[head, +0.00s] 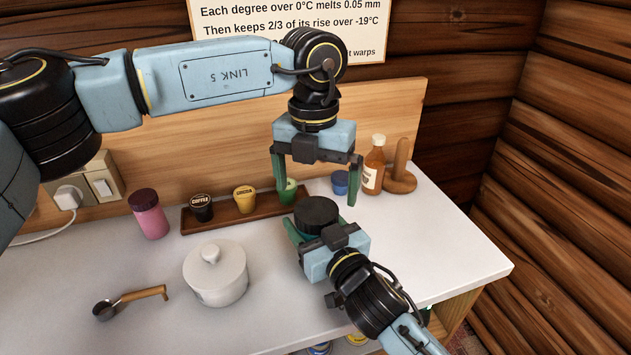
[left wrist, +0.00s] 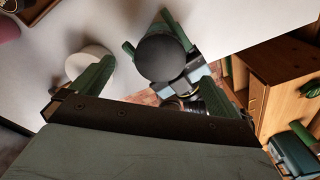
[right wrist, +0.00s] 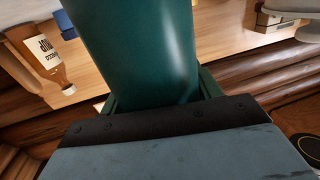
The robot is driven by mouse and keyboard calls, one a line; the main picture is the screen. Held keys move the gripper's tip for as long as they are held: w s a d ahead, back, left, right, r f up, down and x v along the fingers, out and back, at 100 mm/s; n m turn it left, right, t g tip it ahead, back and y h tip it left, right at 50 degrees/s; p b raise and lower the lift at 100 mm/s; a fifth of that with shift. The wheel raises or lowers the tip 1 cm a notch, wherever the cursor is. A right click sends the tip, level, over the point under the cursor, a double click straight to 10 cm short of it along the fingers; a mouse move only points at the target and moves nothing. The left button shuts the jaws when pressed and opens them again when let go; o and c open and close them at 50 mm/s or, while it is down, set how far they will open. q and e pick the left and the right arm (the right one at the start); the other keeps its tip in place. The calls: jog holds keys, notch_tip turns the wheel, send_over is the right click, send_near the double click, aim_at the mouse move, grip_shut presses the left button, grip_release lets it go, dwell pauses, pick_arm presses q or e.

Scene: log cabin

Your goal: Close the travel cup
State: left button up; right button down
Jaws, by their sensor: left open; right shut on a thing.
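The travel cup (right wrist: 140,50) is a dark green, glossy body that fills the middle of the right wrist view. Its black round top (head: 316,211) shows in the head view, and from above in the left wrist view (left wrist: 160,58). I cannot tell whether this top is fully seated. My right gripper (head: 317,230) is shut around the cup body from the front right. My left gripper (head: 318,196) is open and empty, pointing down just above the black top, with one finger on either side and a gap to it.
A white lidded pot (head: 215,275) and a metal scoop (head: 130,300) are at the front left. A pink jar (head: 148,214) and a wooden tray (head: 222,222) with small cups stand behind. A blue jar (head: 340,182), a sauce bottle (head: 373,165) and a wooden stand (head: 400,178) are at the back right.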

pick_arm(q)
notch_tip(320, 180, up, 12)
jog(key=shift+w, duration=0.25)
jog(key=shift+a+f, duration=0.1)
pick_arm(e)
jog(key=shift+c, duration=1.2)
grip_release()
jog(key=v, duration=1.3)
jog(key=shift+s, duration=0.15)
jog(key=shift+d+r, duration=0.1)
jog(key=shift+d, duration=0.05)
